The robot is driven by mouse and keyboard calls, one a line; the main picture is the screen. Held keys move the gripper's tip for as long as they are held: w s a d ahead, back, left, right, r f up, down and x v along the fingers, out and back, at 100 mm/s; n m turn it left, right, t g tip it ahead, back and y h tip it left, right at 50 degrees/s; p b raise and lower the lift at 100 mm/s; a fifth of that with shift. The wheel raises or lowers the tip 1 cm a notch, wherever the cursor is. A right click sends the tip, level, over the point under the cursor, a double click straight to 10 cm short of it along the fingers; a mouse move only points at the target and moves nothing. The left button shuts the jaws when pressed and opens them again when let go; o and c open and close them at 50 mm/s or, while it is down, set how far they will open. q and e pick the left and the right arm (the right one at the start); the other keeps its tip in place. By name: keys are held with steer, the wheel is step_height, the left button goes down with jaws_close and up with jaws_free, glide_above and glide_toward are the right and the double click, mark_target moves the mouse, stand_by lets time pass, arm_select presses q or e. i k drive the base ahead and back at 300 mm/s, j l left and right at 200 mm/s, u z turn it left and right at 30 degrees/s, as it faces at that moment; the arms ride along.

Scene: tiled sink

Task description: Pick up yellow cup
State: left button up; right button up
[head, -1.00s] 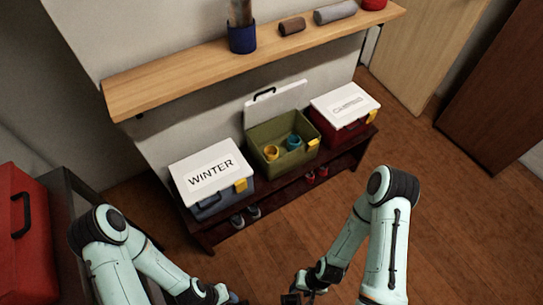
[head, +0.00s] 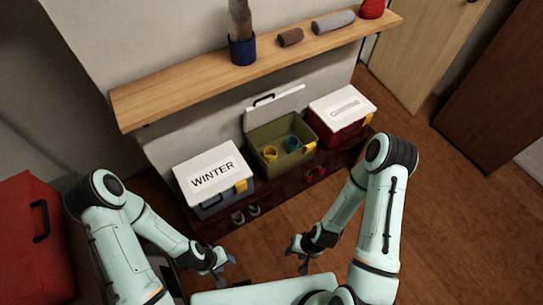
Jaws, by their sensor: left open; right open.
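The yellow cup (head: 270,153) sits inside the open green box (head: 262,172), toward its left side. A teal cup (head: 291,144) is beside it on the right in the same box. The box's white lid (head: 274,103) is raised at the back. My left gripper (head: 226,265) is open and empty, low in the view, in front of and below the boxes. My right gripper (head: 297,257) is open and empty, to the right of the left one. Both are well apart from the yellow cup.
A closed box labelled WINTER (head: 212,178) stands left of the green box, a closed red box (head: 345,112) right of it. All stand on a dark bench (head: 333,166) with shoes below. A wooden shelf (head: 190,80) overhangs behind. A red case (head: 30,240) is at left.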

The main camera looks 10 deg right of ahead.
mark_target(270, 154)
steer(key=i+l, duration=0.65)
steer(key=l, duration=0.2)
steer(key=i+l+u, duration=0.2)
steer(key=u, duration=0.25)
steer(key=i+l+u, duration=0.1)
steer(key=l+u, duration=0.35)
steer(key=u, duration=0.35)
